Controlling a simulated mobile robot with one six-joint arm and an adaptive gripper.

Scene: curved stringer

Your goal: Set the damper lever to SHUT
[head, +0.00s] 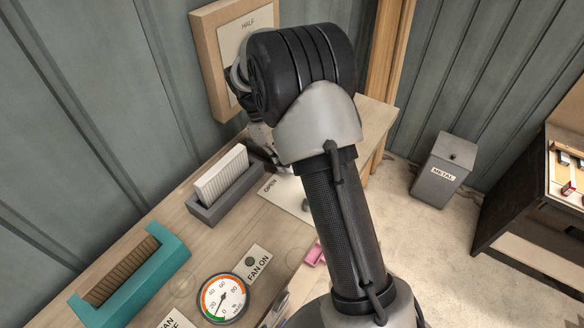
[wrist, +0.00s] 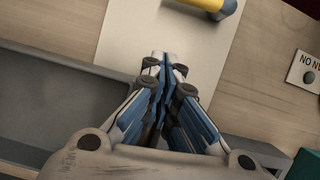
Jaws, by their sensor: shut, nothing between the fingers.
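A yellow handle with a grey-blue end (wrist: 207,6) shows at the top of the wrist view, above a pale plate (wrist: 125,45); it may be the damper lever. In the head view a pale plate marked OPEN (head: 283,190) lies on the bench, partly behind my arm. A wood-framed board marked HALF (head: 208,50) stands at the wall. SHUT is not readable in either view. My gripper (wrist: 167,58) is shut and empty over the pale plate, apart from the yellow handle in the picture. In the head view my arm mostly hides the gripper.
On the bench are a grey holder with white cards (head: 222,178), a teal holder (head: 133,283), a dial gauge (head: 222,298) and a FAN ON plate (head: 256,263). A grey METAL bin (head: 442,170) stands on the floor. A dark cabinet (head: 530,225) is at right.

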